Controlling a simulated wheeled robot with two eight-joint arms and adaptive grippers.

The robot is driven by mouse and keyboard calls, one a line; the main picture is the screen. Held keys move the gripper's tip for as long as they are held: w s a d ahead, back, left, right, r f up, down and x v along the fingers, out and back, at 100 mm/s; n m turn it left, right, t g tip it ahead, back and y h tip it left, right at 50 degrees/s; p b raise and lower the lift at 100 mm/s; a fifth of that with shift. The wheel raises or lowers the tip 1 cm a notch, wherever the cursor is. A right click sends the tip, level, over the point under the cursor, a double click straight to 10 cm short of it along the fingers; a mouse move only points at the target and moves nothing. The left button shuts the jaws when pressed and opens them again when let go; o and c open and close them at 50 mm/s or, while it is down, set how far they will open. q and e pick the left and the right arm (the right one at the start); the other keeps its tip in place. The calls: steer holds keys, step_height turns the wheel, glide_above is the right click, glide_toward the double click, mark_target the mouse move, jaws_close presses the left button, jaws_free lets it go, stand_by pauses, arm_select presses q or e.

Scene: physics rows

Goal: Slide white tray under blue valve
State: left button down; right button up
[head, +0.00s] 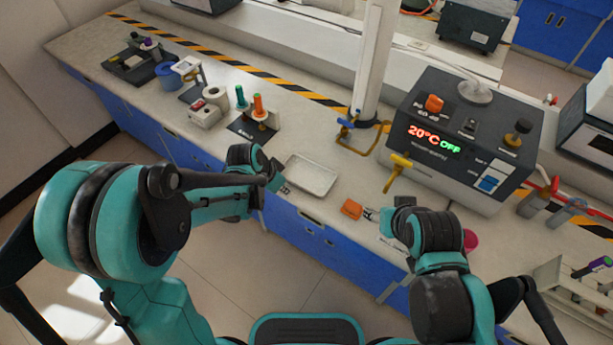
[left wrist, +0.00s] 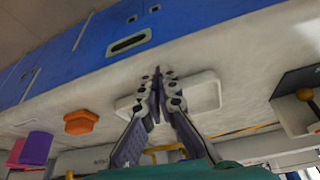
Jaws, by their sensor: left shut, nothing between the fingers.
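The white tray (head: 312,174) lies flat on the bench near its front edge. It also shows in the left wrist view (left wrist: 205,92), partly covered by my fingers. My left gripper (head: 284,188) is shut and empty at the tray's near left side; its fingertips (left wrist: 160,72) overlap the tray in the wrist view, and I cannot tell whether they touch it. The blue valve (head: 346,124) is beside the base of the white post, behind and right of the tray. My right gripper (head: 369,214) is close to an orange hexagonal block (head: 351,208); its finger state is unclear.
The orange block also shows in the left wrist view (left wrist: 80,122). A yellow valve (head: 397,161) stands before the grey heater box (head: 460,135). A holder with an orange-handled tool (head: 258,105) stands left of the tray. The bench between tray and post is clear.

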mark_target(311, 173)
arm_select(q)
steer(key=shift+w+d+b, duration=0.35)
steer(key=shift+w+d, duration=4.05)
steer(key=shift+w, duration=0.1)
steer(key=shift+s+a, duration=0.9)
steer(key=shift+r, duration=0.15)
step_height(311, 173, up, 8)
steer(key=p, duration=0.5)
steer(key=shift+p, duration=0.3)
